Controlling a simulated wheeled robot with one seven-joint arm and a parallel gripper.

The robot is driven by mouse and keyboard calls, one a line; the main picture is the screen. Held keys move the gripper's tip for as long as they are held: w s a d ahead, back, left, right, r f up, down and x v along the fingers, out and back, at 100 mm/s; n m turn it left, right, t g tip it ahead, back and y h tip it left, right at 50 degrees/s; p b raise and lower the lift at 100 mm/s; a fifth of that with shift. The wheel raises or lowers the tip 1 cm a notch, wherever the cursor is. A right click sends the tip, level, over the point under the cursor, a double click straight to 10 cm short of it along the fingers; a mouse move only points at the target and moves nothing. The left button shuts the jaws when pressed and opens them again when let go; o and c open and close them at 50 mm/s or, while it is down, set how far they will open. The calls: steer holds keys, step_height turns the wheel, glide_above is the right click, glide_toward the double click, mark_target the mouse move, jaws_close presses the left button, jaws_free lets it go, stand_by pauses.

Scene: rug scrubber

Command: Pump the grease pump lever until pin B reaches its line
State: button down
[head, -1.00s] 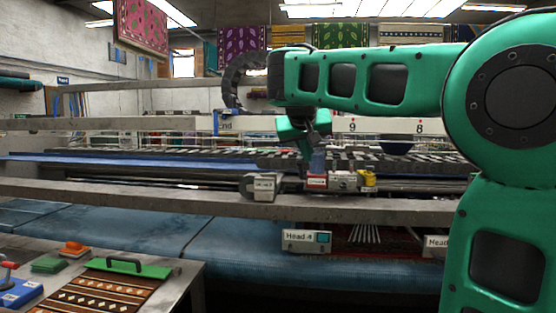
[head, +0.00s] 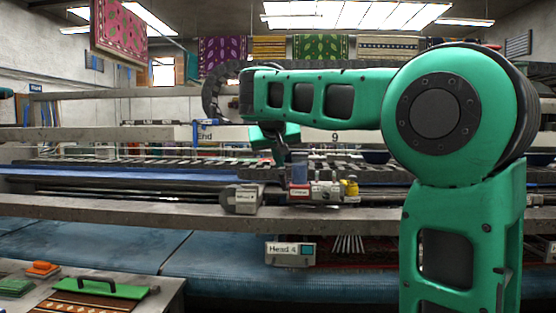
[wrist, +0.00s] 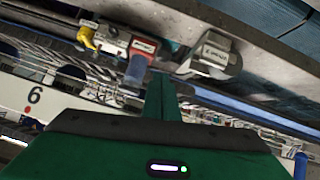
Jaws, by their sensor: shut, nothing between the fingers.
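In the head view, a small group of fittings sits on the machine's rail. It includes a red labelled block (head: 299,192) with a blue-grey cylinder (head: 299,168) on it, a pale block (head: 325,190) and a yellow part (head: 351,187). A grey labelled box (head: 242,198) stands to their left. My gripper (head: 279,158) is just left of the cylinder, apart from it in this view. In the wrist view my gripper (wrist: 162,98) is shut and empty, between the cylinder (wrist: 135,71) and the grey box (wrist: 212,55). The labels are unreadable. I cannot make out the pump lever or pin B.
A long grey beam (head: 110,206) runs across in front of the fittings. A "Head 4" sign (head: 290,249) hangs below it. A bench with a striped rug sample and a green-handled tool (head: 100,290) stands at lower left. Blue belting (head: 215,260) lies below.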

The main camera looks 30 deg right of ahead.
mark_target(285, 182)
steer(key=shift+x, duration=2.75)
